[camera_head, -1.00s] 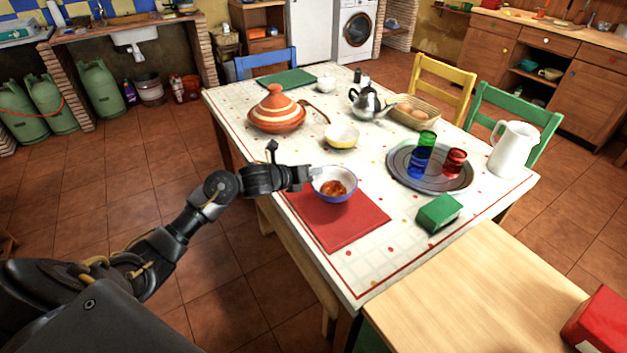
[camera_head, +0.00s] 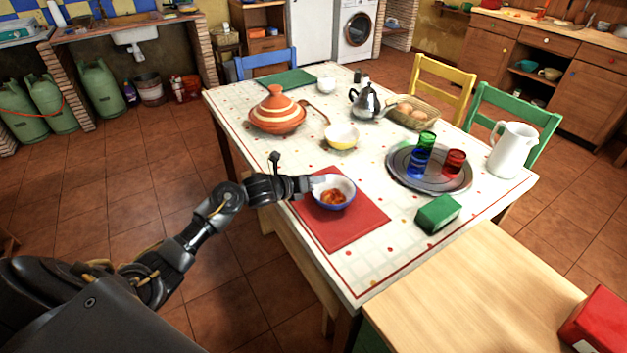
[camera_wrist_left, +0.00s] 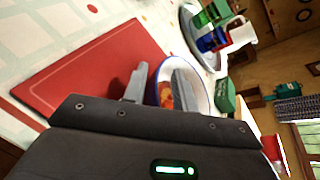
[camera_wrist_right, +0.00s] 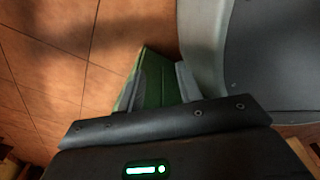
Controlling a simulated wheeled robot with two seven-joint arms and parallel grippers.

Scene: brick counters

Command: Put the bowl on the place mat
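The bowl (camera_head: 346,184) is white inside with a blue outside and holds orange-brown food. It is over the red place mat (camera_head: 352,226), slightly tilted; I cannot tell if its base touches the mat. My left gripper (camera_head: 312,184) is at its left rim. In the left wrist view the fingers (camera_wrist_left: 160,72) straddle the near wall of the bowl (camera_wrist_left: 198,92), with the place mat (camera_wrist_left: 85,72) beside them. My right gripper (camera_wrist_right: 160,80) is outside the head view; its fingers are apart, with a green surface showing beyond them.
A yellow-and-white bowl (camera_head: 341,137) and an orange striped tagine (camera_head: 277,115) stand behind. A round tray (camera_head: 446,187) with coloured glasses and a green box (camera_head: 437,214) are to the right. A bare wooden table (camera_head: 470,295) adjoins in front.

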